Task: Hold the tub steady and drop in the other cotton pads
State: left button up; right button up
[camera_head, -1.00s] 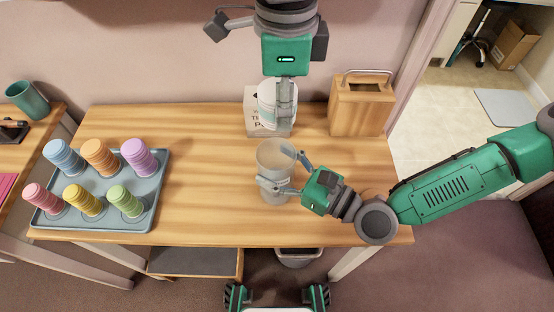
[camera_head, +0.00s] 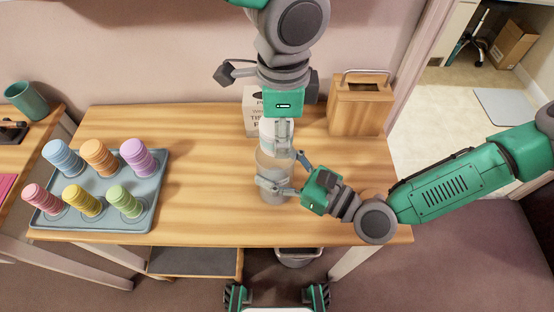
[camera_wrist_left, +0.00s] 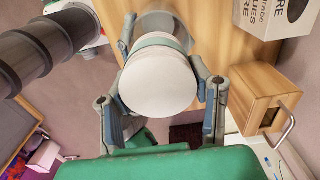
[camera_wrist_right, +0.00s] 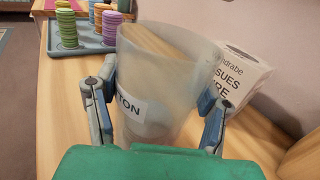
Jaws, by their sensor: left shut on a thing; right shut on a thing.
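My left gripper (camera_head: 283,140) is shut on a white cotton pad stack (camera_head: 268,132). In the left wrist view the stack (camera_wrist_left: 158,82) shows its round white face and a pale green band. The stack is close above the tub's back rim; I cannot tell whether it is inside. The tub (camera_head: 270,168) is clear, frosted and upright on the table. My right gripper (camera_head: 282,172) is shut on the tub from the right. In the right wrist view the tub (camera_wrist_right: 165,85) stands between the fingers, its label partly hidden. Something pale shows faintly low inside it.
A blue-grey tray (camera_head: 148,213) with several coloured disc stacks is at the left of the wooden table (camera_head: 210,150). A tissue box (camera_head: 251,112) stands behind the tub. A wooden box with a handle (camera_head: 357,108) is at the back right. The table between tray and tub is clear.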

pick_arm(q)
jog(key=shift+f, duration=0.9)
jog(key=o, duration=1.1)
jog(key=shift+r, duration=0.15)
notch_tip(320, 180, up, 12)
jog(key=shift+f, duration=0.1)
pick_arm(e)
jog(key=o, duration=1.3)
